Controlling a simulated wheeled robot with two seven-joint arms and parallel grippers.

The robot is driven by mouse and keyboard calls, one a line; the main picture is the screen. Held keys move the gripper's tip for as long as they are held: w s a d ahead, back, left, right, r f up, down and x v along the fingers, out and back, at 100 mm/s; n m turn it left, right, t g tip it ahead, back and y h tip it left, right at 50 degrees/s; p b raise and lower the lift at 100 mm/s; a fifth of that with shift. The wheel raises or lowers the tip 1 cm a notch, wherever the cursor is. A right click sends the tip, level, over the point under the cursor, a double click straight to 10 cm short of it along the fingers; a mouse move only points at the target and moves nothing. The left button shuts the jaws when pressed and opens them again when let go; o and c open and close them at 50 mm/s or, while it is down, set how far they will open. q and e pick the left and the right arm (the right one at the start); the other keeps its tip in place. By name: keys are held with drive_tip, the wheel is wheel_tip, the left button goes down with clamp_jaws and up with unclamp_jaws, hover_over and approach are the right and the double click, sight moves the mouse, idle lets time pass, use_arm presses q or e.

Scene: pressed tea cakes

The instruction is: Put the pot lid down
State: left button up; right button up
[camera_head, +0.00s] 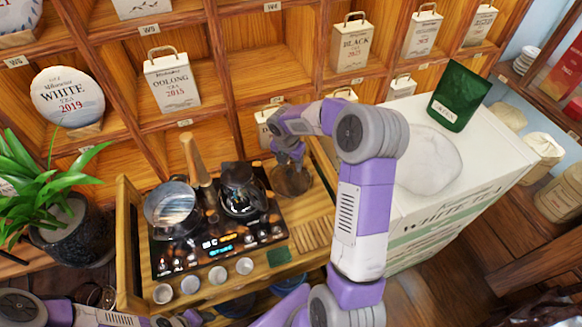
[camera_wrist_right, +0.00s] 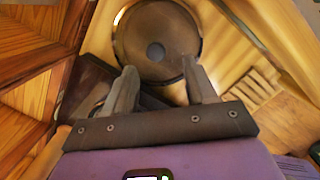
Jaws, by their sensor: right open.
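The pot lid (camera_head: 291,182) is a dark round disc with a knob. It lies on the wooden tea table, right of the black cooktop. In the right wrist view the lid (camera_wrist_right: 140,32) is seen from above, with its grey knob in the middle. My right gripper (camera_head: 289,160) is just above the lid; in the wrist view its two fingers (camera_wrist_right: 158,68) are spread apart with nothing between them. A pot (camera_head: 171,207) with a wooden handle stands on the cooktop's left side. Only part of my left arm shows at the bottom left; its jaws are not clear.
A dark kettle (camera_head: 241,190) stands on the cooktop (camera_head: 215,247), left of the lid. Several small cups (camera_head: 217,275) line the table's front. A slatted wooden piece (camera_head: 310,235) lies in front of the lid. A white tea box (camera_head: 460,185) stands at the right; shelves rise behind.

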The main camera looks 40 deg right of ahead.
drive_tip(key=r, duration=0.5)
drive_tip(key=shift+s+a+r+p, duration=0.1)
drive_tip(key=shift+s+a+p, duration=0.1)
drive_tip(key=shift+a+p, duration=0.2)
